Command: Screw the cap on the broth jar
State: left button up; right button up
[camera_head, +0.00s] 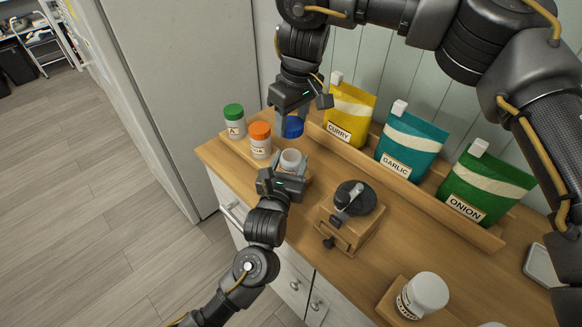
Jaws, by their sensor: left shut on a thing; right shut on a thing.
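The broth jar (291,158) is a small white jar with its dark open mouth facing up. It stands upright near the left end of the wooden counter. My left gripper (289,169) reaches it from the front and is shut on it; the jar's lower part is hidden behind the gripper. A blue cap (293,128) is held by my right gripper (291,119), which comes from above and behind. In the picture the cap is just above the jar mouth, apart from it. The exact gap cannot be told.
A green-capped jar (234,121) and an orange-capped jar (260,140) stand close on the left. Curry (348,112), garlic (409,143) and onion (486,186) bags stand behind. A grinder (349,220) is at right; a white-lidded jar (424,294) is in front.

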aim_at(292, 137)
pick_arm(q)
jog(key=shift+c, duration=0.9)
pick_arm(e)
jog(key=shift+f, duration=2.55)
jog(key=shift+f, duration=0.1)
jog(key=shift+f, duration=0.75)
jog(key=shift+f, duration=0.55)
pick_arm(q)
grip_shut()
pick_arm(e)
jog(key=m, duration=0.5)
jog(key=shift+a+m+t+h, duration=0.1)
jog(key=shift+m+t+h, duration=0.2)
jog(key=shift+m+h, duration=0.1)
jog(key=m, duration=0.4)
jog(key=shift+h, duration=0.3)
